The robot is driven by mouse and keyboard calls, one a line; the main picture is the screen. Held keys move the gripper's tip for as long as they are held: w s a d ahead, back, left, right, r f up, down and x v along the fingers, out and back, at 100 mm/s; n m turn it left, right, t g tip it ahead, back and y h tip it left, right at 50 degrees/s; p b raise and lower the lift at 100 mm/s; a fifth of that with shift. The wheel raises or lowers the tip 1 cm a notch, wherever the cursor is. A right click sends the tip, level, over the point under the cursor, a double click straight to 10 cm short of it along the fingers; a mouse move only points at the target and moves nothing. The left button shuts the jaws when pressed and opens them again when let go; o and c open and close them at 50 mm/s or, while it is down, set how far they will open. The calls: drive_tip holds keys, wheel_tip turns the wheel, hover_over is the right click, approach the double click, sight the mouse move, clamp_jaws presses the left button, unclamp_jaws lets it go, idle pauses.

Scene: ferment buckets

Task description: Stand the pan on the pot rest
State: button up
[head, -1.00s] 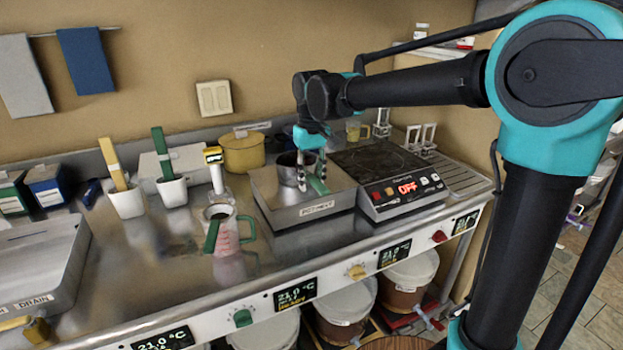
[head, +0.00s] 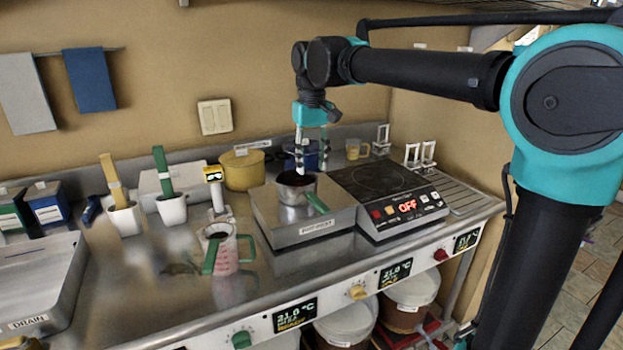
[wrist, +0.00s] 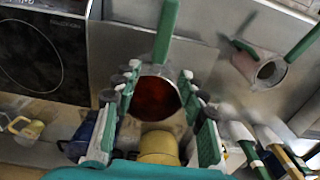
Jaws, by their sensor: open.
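The pan (head: 292,190) is a small dark metal saucepan with a green handle (head: 317,203) pointing to the front right. It stands upright on the pot rest (head: 310,227), a steel box with a flat top and a front label. In the wrist view the pan (wrist: 155,100) shows a dark reddish inside, with its green handle (wrist: 165,35) pointing up the picture. My gripper (head: 311,168) is open and empty, just above and behind the pan. In the wrist view its fingers (wrist: 158,76) flank the pan; I see no grip on it.
A hob (head: 385,195) reading OFF stands right of the pot rest. A yellow pot (head: 242,170) and a blue container (head: 313,158) stand behind.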

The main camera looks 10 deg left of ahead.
drive_tip(key=d+f+m+t, duration=0.1)
drive_tip(key=d+f+m, duration=0.1)
drive_tip(key=d+f, duration=0.6)
drive_tip(key=d+f+m+t, duration=0.1)
drive_tip(key=d+f+m, duration=0.1)
drive_tip(key=d+f, duration=0.6)
drive_tip(key=s+d+f+m+t, duration=0.1)
drive_tip(key=s+d+f, duration=0.5)
drive_tip(key=d+f, duration=0.1)
drive_tip(key=s+d+f+m+t, duration=0.1)
drive_tip(key=s+d+f+m, duration=0.1)
drive_tip(key=s+d+f, duration=0.5)
drive_tip(key=d, duration=0.3)
drive_tip(key=shift+d, duration=0.2)
drive_tip(key=shift+a, duration=0.1)
